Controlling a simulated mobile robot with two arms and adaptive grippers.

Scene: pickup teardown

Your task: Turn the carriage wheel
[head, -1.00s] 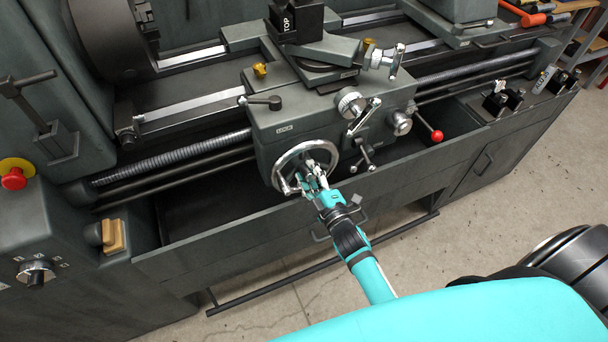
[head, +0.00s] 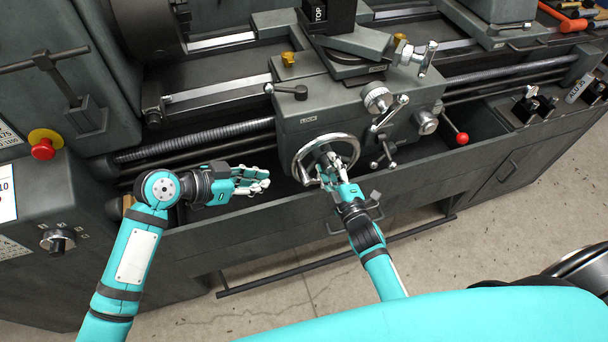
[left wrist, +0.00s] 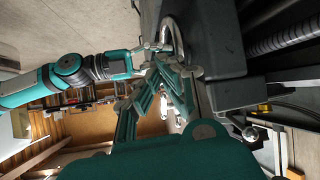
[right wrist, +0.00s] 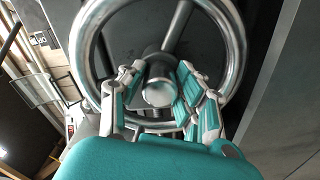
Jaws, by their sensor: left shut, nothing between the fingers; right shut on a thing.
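The carriage wheel (head: 297,170) is a shiny metal ring on the front of the grey lathe carriage. It fills the right wrist view (right wrist: 237,50) and shows edge-on in the left wrist view (left wrist: 179,40). My right gripper (head: 328,166) is at the wheel, its fingers on both sides of a short round metal piece (right wrist: 158,92) near the wheel's middle. I cannot tell whether this is the hub or a handle; the fingers partly hide it. My left gripper (head: 264,181) is shut and empty, left of the wheel and apart from it, above the chip tray's front wall.
A lever with a red knob (head: 462,138) and a crank handle (head: 390,113) are right of the wheel. A red stop button (head: 43,149) is at far left. The lead screw (head: 200,138) runs behind my left gripper. Open floor (head: 440,245) lies in front.

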